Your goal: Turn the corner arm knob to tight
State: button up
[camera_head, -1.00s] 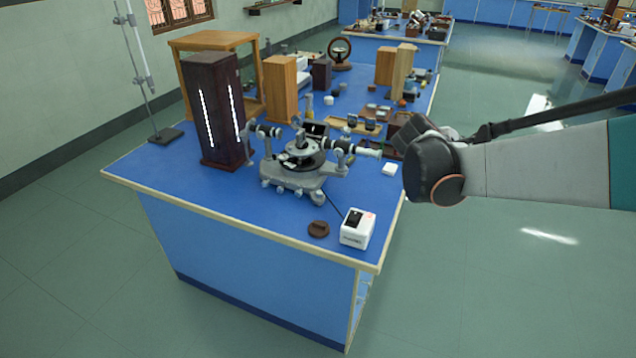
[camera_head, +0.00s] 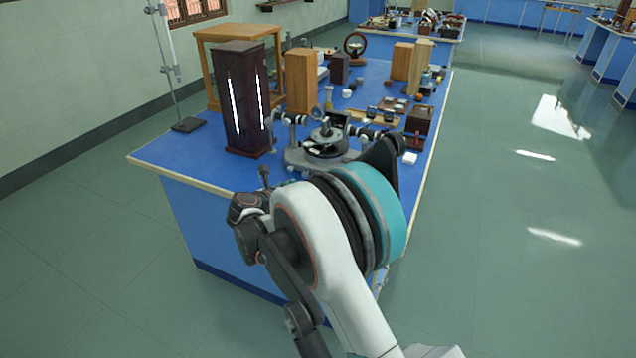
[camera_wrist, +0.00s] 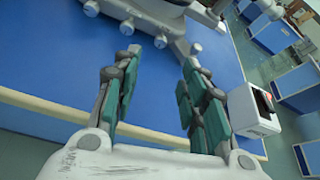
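The grey spectrometer (camera_head: 318,150) stands on the blue bench. My arm hides part of its front in the head view. In the wrist view, part of its grey base (camera_wrist: 145,12) shows at the top, with several small round knobs such as this one (camera_wrist: 127,27). I cannot tell which knob is the corner arm knob, or how tight it is. My gripper (camera_wrist: 162,60) is open and empty. Its two fingers stand apart over the bench, pointing toward the base and its knobs, and no contact shows. In the head view the gripper is mostly hidden by my arm.
A white box with a black switch (camera_wrist: 252,112) stands right of my gripper. The bench's pale front edge (camera_wrist: 60,108) runs beneath the fingers. A dark lamp housing (camera_head: 243,110) stands left of the spectrometer. Bare blue benchtop (camera_wrist: 60,50) lies left of the fingers.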

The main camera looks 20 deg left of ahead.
jog(key=b+x, duration=0.4)
jog(key=x, duration=0.9)
jog(key=shift+w, duration=0.2)
grip_shut()
